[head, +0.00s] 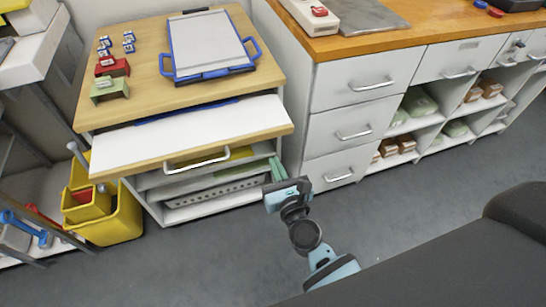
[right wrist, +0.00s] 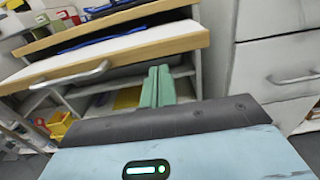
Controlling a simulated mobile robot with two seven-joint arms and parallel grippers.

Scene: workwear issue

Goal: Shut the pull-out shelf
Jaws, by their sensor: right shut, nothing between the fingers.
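The pull-out shelf (head: 200,128) is a white board with a wooden front edge and a metal bar handle (head: 197,162). It sticks out from under the wooden top of the left cabinet. In the right wrist view the shelf (right wrist: 130,45) and its handle (right wrist: 68,76) are at upper left. My right gripper (head: 276,168) is shut and empty, below and near the right end of the shelf's front edge, apart from the handle. Its green fingers (right wrist: 158,84) lie together in the right wrist view. My left gripper is not in view.
A blue-edged tray (head: 208,45), red and green blocks and small items sit on the cabinet top. Yellow bins (head: 110,215) stand at left. A white drawer unit (head: 345,130) stands close on the right. Grey floor in front is clear.

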